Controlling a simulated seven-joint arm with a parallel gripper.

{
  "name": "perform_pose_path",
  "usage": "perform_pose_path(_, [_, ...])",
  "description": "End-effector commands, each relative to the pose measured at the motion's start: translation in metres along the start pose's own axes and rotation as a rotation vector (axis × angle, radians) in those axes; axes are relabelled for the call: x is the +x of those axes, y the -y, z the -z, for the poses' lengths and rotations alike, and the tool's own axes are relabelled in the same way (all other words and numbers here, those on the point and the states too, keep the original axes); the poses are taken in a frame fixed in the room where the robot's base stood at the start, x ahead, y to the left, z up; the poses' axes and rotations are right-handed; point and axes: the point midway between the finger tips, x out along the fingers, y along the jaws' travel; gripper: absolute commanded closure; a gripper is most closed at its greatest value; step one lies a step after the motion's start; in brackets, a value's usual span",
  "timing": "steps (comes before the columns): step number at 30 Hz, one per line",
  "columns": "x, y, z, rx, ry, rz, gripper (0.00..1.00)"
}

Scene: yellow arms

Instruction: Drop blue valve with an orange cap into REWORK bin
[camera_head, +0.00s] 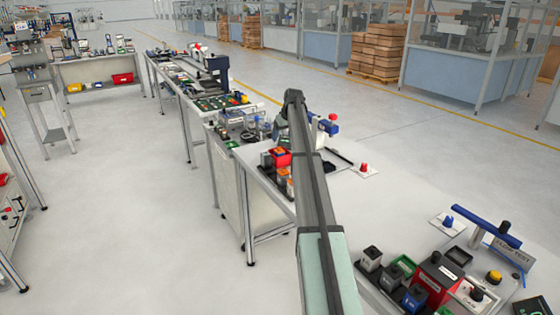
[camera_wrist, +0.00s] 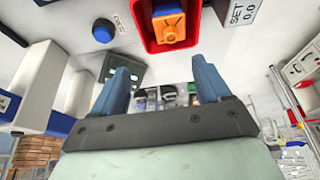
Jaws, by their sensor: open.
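A blue part with an orange cap (camera_wrist: 172,31) lies inside a red bin (camera_wrist: 149,37) at the top of the wrist view. No label on that bin is readable there. My gripper (camera_wrist: 165,72) is open, with its two blue fingers spread and nothing between them. The fingers are apart from the part and the bin. In the head view a red bin (camera_head: 281,158) sits on the workbench by my arm; my gripper is hard to make out behind the arm there. Another red bin (camera_head: 436,281) stands on the nearer bench, its white label too small to read.
A blue knob (camera_wrist: 102,31) and a white block reading SET 0.0 (camera_wrist: 242,10) flank the red bin. A white and blue device (camera_wrist: 35,88) stands at left. The nearer bench holds a flow test stand (camera_head: 487,226) and several small bins. Bare bench lies between the stations.

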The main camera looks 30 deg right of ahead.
Motion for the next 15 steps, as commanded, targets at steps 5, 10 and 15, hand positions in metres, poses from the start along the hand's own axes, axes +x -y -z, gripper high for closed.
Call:
perform_pose_path(5, [-0.029,0.0,0.0,0.0,-0.003,-0.001,0.23])
perform_pose_path(10, [-0.063,0.0,0.0,0.0,-0.003,-0.001,0.23])
perform_pose_path(15, [-0.094,0.0,0.0,0.0,-0.003,-0.001,0.23])
